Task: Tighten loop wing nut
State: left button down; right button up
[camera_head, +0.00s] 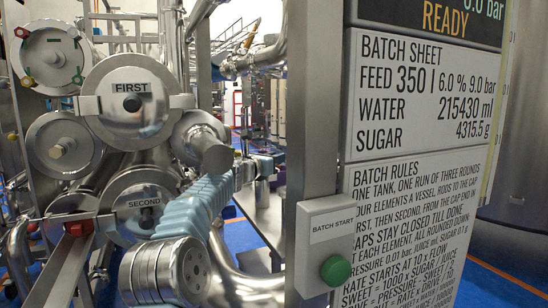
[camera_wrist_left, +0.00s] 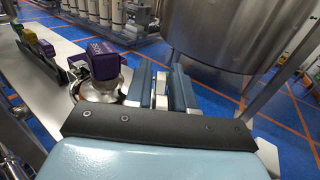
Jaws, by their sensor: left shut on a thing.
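In the left wrist view, my left gripper (camera_wrist_left: 161,88) has its two blue-grey fingers closed around a small silver part, which appears to be the loop wing nut; the fingers hide most of its shape. A purple box-shaped unit (camera_wrist_left: 104,61) sits on a round silver fitting (camera_wrist_left: 98,88) just left of the fingers. In the head view, my light-blue left arm reaches away to the bench, and my left gripper (camera_head: 266,165) is small and dark at its end. What it holds cannot be made out there. My right gripper is not in view.
A silver post and the batch sheet panel (camera_head: 425,120) with a green button (camera_head: 336,270) stand close on the right. Steel housings marked FIRST (camera_head: 130,86) and SECOND (camera_head: 140,203) crowd the left. A large steel tank (camera_wrist_left: 225,40) stands beyond the fingers.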

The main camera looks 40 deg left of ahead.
pick_arm(q)
jog(key=m+h+p, duration=0.1)
jog(key=h, duration=0.1)
jog(key=shift+w+f+m+h+p, duration=0.1)
jog(key=shift+f+m+h+p, duration=0.05)
jog(key=shift+m+h+p, duration=0.2)
jog(key=shift+d+m+h, duration=0.1)
jog(key=shift+m+h, duration=0.35)
jog(key=shift+h, duration=0.2)
jog(key=shift+d+f+m+g+h, duration=0.15)
jog(key=shift+m+g+h, duration=0.15)
jog(key=shift+m+h, duration=0.7)
jog(key=h, duration=0.1)
jog(key=m+h, duration=0.1)
jog(key=shift+d+r+g+h, duration=0.15)
jog(key=shift+r+g+h, duration=0.1)
jog(key=shift+g+h, duration=0.15)
jog(key=shift+f+m+h, duration=0.3)
jog(key=shift+f, duration=0.15)
jog(key=c, duration=1.2)
grip_release()
jog(key=shift+s+r, duration=0.15)
jog(key=shift+s, duration=0.05)
jog(key=shift+w, duration=0.1)
